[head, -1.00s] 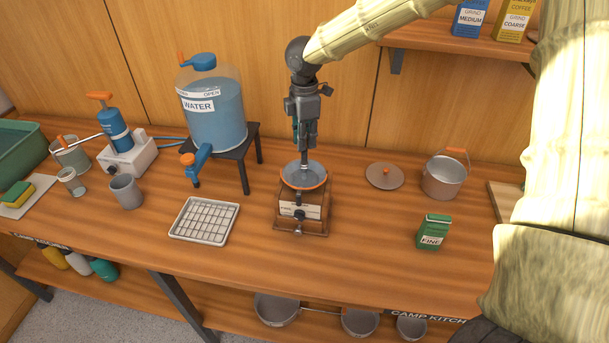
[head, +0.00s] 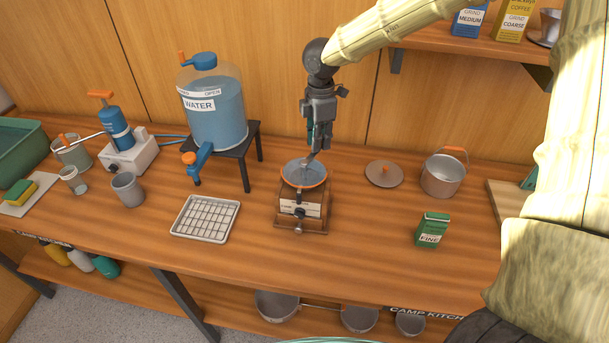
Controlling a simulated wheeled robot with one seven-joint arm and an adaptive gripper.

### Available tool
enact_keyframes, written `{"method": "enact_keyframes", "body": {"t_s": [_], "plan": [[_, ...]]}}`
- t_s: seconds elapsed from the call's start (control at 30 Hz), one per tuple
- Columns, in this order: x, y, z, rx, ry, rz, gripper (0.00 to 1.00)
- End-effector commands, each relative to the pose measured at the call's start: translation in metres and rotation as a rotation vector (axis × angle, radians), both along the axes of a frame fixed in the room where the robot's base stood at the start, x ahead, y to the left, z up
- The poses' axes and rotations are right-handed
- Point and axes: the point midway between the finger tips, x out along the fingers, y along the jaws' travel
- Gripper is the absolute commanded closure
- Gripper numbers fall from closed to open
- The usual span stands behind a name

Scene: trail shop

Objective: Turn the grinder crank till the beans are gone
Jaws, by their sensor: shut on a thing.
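The grinder (head: 301,208) stands on the counter, a wooden box with a white label and a round knob low on its front. Its round hopper (head: 304,173) on top has an orange rim and a grey-blue inside. I cannot make out any beans in it. My gripper (head: 316,150) comes down from above and is shut on the crank (head: 309,160) over the hopper. The jaws hide most of the crank's handle.
A wire-grid tray (head: 205,218) lies left of the grinder, with a water tank (head: 213,108) on a stand behind. To the right are a round lid (head: 384,174), a pot (head: 442,174) and a green box marked FINE (head: 432,230). The counter's front is clear.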

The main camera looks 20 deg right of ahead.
Motion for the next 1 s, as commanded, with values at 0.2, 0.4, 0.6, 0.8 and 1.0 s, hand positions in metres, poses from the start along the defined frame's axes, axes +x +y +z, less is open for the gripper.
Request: {"method": "enact_keyframes", "body": {"t_s": [0.2, 0.4, 0.6, 0.8, 1.0], "plan": [[-0.004, -0.001, 0.000, 0.000, 0.001, 0.000, 1.00], [-0.022, -0.007, 0.000, 0.002, 0.002, 0.001, 1.00], [-0.037, -0.013, -0.001, 0.001, 0.003, 0.001, 1.00], [-0.037, -0.013, -0.001, 0.001, 0.002, 0.001, 1.00], [-0.040, -0.013, -0.001, 0.001, 0.000, 0.001, 1.00]]}}
